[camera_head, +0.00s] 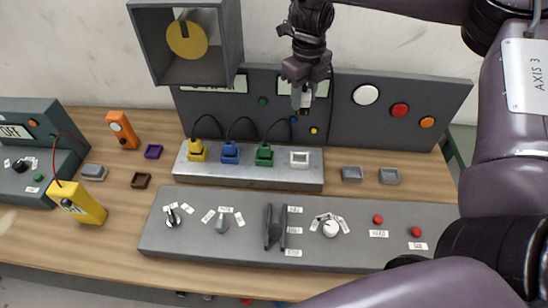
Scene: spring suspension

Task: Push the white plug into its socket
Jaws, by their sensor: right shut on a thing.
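The white socket (299,158) is a white-rimmed square at the right end of the grey metal socket strip (250,180). It looks empty. My right gripper (303,100) hangs pointing down above and behind it, in front of the upright panel. It is shut on a small whitish piece, which appears to be the white plug (305,100), mostly hidden by the fingers. The plug is clear of the socket. A yellow plug (197,151), a blue plug (230,153) and a green plug (264,155) sit in the strip with black cables. My left gripper is not in view.
The upright panel (365,118) with coloured buttons stands behind the strip. A control board (185,240) with knobs and a lever lies in front. A grey box (225,75) is at upper left. Small trays (389,176) are right of the strip. A yellow meter (77,203) lies left.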

